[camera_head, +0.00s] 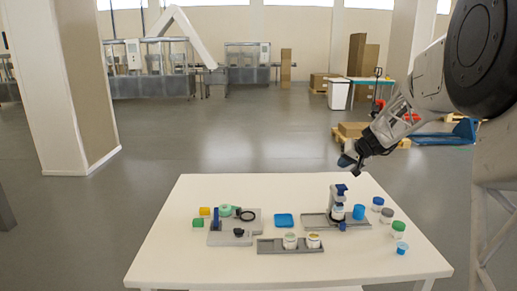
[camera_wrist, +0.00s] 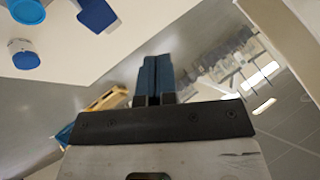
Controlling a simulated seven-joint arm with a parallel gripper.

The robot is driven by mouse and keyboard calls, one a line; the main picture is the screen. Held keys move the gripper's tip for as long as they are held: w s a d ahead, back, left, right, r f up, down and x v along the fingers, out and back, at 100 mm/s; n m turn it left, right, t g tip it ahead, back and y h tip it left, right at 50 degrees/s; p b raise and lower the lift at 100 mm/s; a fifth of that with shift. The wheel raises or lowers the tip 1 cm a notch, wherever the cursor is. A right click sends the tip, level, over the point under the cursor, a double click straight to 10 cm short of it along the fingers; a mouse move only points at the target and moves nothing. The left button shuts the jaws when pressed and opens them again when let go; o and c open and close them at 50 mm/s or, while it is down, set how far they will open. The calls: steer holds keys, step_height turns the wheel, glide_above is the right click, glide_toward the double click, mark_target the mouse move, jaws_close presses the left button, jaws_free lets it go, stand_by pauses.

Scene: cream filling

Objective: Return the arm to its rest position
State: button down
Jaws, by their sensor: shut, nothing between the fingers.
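My gripper (camera_head: 345,160) is at the upper right of the white table in the head view, raised above its back edge. Its dark blue fingers (camera_wrist: 155,80) are pressed together in the wrist view, with nothing between them. The white table (camera_head: 180,252) lies below and to the left of my arm. A dispenser station with a blue top (camera_head: 341,188) stands on a grey base on the table, below my gripper and apart from it.
A grey tray (camera_head: 270,247) holds two cups. Several jars with coloured lids, among them a green-lidded jar (camera_head: 398,229), stand at the table's right. A blue square (camera_head: 284,220) lies mid-table. A grey fixture (camera_head: 222,239) is at left. The table's front is clear.

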steer(key=s+a+r+g, duration=0.15)
steer(key=s+a, duration=0.25)
steer(key=s, duration=0.4)
steer(key=s+a+r, duration=0.3)
steer(key=s+a, duration=0.1)
steer(key=s, duration=0.4)
steer(key=s+a+f+g+h, duration=0.1)
steer(key=s+a+f+h, duration=0.1)
steer(key=s, duration=1.7)
steer(key=s+a+f+n+g+h, duration=0.1)
steer(key=s+a+f+h, duration=0.2)
steer(key=s, duration=1.6)
steer(key=shift+a+f+g, duration=0.35)
steer(key=shift+a+f, duration=0.25)
